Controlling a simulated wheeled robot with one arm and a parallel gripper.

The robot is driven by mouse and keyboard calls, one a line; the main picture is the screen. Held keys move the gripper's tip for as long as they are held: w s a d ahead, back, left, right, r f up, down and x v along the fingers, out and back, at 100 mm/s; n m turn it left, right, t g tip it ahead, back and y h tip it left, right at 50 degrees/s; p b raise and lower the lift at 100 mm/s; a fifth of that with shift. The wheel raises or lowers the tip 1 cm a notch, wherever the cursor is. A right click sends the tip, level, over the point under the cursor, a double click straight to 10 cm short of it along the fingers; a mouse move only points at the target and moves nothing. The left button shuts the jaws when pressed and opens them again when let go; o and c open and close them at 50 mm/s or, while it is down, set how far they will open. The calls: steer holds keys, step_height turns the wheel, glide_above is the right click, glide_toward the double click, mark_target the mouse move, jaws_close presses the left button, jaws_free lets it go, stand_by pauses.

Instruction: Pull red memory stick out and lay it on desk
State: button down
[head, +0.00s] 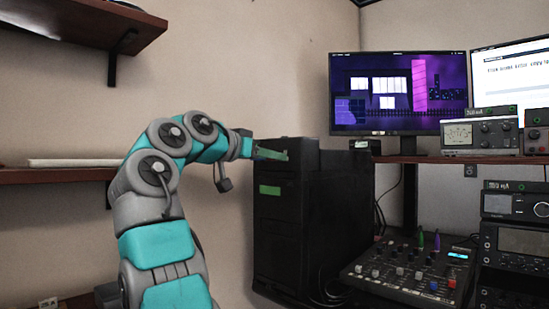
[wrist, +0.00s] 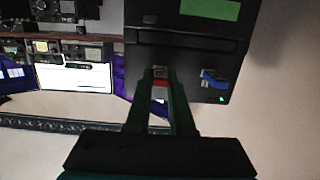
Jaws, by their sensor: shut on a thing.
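The red memory stick (wrist: 160,83) shows as a small red patch between my fingertips in the wrist view. My gripper (wrist: 160,76) is shut on it, right at the front panel of the black computer tower (wrist: 190,46). A metallic port shows just past the fingertips; I cannot tell how deep the stick sits in it. A blue memory stick (wrist: 214,79) is plugged in beside it, to the right. In the head view my gripper (head: 272,154) is at the top front of the tower (head: 330,215), and the red stick is too small or hidden to see.
A mixing console (head: 405,272) with knobs stands on the desk right of the tower. A monitor (head: 398,92) and a bench meter (head: 480,133) are behind on a shelf. Wall shelves (head: 75,22) are at the left. Cables hang beside the tower.

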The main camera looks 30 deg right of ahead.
steer(key=shift+s+a, duration=0.2)
steer(key=shift+a, duration=0.35)
steer(key=shift+s+a, duration=0.15)
steer(key=shift+a, duration=0.2)
steer(key=shift+s+a, duration=0.2)
steer(key=shift+a, duration=0.4)
steer(key=shift+s+a, duration=0.1)
steer(key=shift+a, duration=0.1)
